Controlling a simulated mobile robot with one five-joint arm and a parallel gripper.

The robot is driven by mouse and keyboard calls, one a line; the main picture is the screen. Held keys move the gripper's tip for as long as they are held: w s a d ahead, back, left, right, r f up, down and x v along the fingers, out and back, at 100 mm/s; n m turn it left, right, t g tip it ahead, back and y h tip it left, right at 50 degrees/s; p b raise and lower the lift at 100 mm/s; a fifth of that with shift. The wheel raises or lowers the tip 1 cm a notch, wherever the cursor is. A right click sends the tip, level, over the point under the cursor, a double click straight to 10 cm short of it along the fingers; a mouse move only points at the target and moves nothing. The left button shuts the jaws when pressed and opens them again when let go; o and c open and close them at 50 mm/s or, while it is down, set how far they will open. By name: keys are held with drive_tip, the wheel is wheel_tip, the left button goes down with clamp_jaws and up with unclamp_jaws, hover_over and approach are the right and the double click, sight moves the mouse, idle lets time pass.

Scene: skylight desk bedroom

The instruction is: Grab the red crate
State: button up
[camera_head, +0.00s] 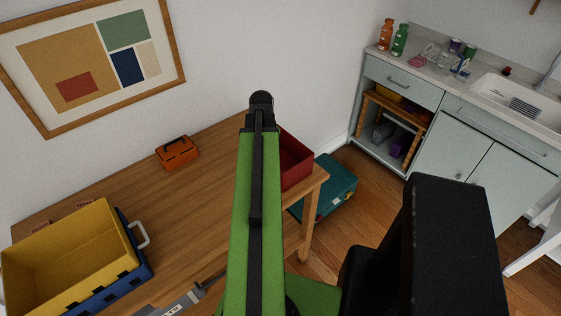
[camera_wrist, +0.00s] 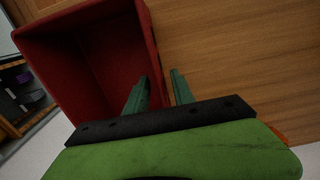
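The red crate (camera_head: 296,161) stands at the right end of the wooden table (camera_head: 205,185), partly hidden behind my green arm in the head view. In the wrist view the open, empty-looking red crate (camera_wrist: 85,60) fills the upper left. My gripper (camera_wrist: 160,75) is open, with two green fingers. The left finger shows over the inside of the crate and the right finger over the table, with the crate's side wall between them. A gap shows between the wall and the right finger. The fingers are hidden in the head view.
A yellow and blue box (camera_head: 72,250) and an orange toolbox (camera_head: 178,153) stand on the table. A teal case (camera_head: 330,187) lies on the floor by the table's right end. A sink counter (camera_head: 470,110) stands at the right.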

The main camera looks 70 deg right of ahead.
clamp_jaws()
idle(1.2)
